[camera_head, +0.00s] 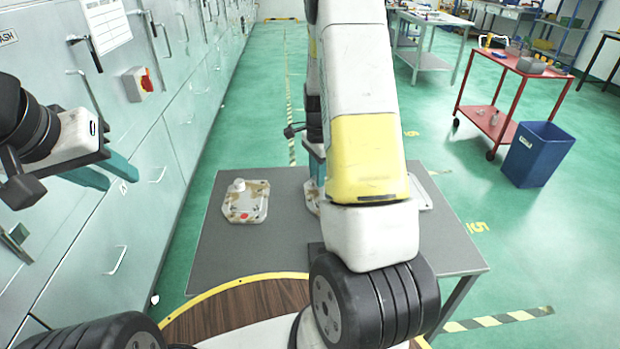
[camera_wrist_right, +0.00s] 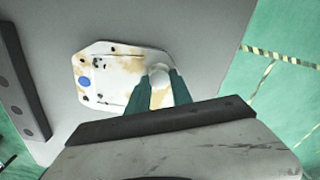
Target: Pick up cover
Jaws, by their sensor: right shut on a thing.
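A white cover with tan and dark patches, a blue dot and a round knob lies under my right gripper in the right wrist view; the cover (camera_wrist_right: 108,62) looks flat. My right gripper (camera_wrist_right: 160,78) is shut on its knob, with a teal finger on either side. In the head view my right arm hides most of that gripper and the cover. A second cover (camera_head: 246,203) with a knob and a red dot lies on the left part of the grey table. My left gripper (camera_head: 106,173) is open and empty, left of the table by the cabinets.
The grey table (camera_head: 230,262) has free room around the red-dot cover. A pale flat thing (camera_head: 421,196) shows right of my right arm. Grey cabinets (camera_head: 115,215) line the left. A red cart (camera_head: 530,75) and blue bin (camera_head: 538,155) stand at the right.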

